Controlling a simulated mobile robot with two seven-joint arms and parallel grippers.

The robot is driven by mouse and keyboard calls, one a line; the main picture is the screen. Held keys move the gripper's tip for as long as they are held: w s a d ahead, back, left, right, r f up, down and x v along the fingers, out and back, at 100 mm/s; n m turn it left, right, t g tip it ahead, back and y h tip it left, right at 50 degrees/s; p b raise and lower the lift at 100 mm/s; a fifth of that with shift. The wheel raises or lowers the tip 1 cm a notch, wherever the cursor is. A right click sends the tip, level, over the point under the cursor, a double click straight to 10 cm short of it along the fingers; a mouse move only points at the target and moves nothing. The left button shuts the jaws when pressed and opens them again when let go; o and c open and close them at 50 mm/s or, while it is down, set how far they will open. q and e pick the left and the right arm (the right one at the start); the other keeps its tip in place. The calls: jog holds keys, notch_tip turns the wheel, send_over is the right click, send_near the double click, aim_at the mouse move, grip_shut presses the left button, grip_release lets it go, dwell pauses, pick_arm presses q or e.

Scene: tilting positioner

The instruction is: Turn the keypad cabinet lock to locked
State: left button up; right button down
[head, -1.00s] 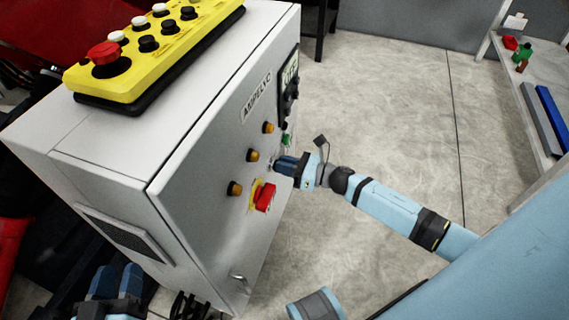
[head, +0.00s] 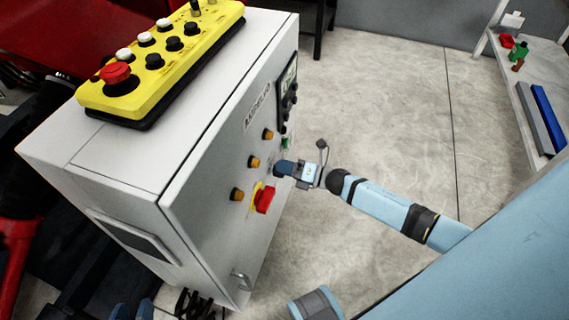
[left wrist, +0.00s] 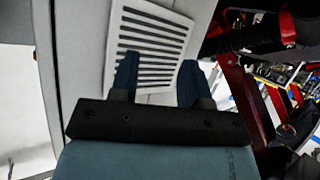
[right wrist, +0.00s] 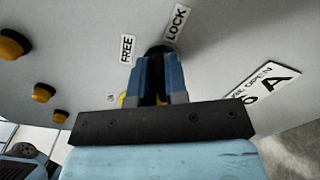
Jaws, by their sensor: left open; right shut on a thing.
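The cabinet (head: 225,170) stands at the left of the head view, its front door facing right. In the right wrist view the lock (right wrist: 158,52) is a dark round part on the door, between the labels FREE (right wrist: 127,48) and LOCK (right wrist: 176,22). My right gripper (right wrist: 160,68) is shut on the lock's knob; its fingers hide most of it, so its exact angle cannot be read. It also shows against the door in the head view (head: 282,168). My left gripper (left wrist: 158,85) is open and empty, in front of the cabinet's side vent (left wrist: 150,45).
A red emergency button (head: 265,199) and several amber buttons (head: 253,161) sit close to my right gripper. A yellow control box (head: 160,62) lies on the cabinet top. A shelf (head: 530,90) stands at the right. The floor between is clear.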

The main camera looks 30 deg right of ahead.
jog(key=shift+r+m, duration=0.1)
jog(key=shift+m, duration=0.4)
jog(key=m, duration=0.1)
jog(key=m+p, duration=0.2)
jog(key=m, duration=0.1)
jog(key=shift+f, duration=0.25)
pick_arm(q)
jog(key=shift+a+r, duration=0.15)
jog(key=shift+r, duration=0.05)
pick_arm(e)
jog(key=shift+m, duration=0.3)
pick_arm(q)
jog(key=shift+s+f, duration=0.1)
jog(key=shift+f, duration=0.05)
pick_arm(e)
jog(key=shift+f, duration=0.1)
jog(key=c, duration=1.1)
grip_release()
jog(key=shift+c, duration=0.2)
pick_arm(q)
jog(key=shift+r, duration=0.25)
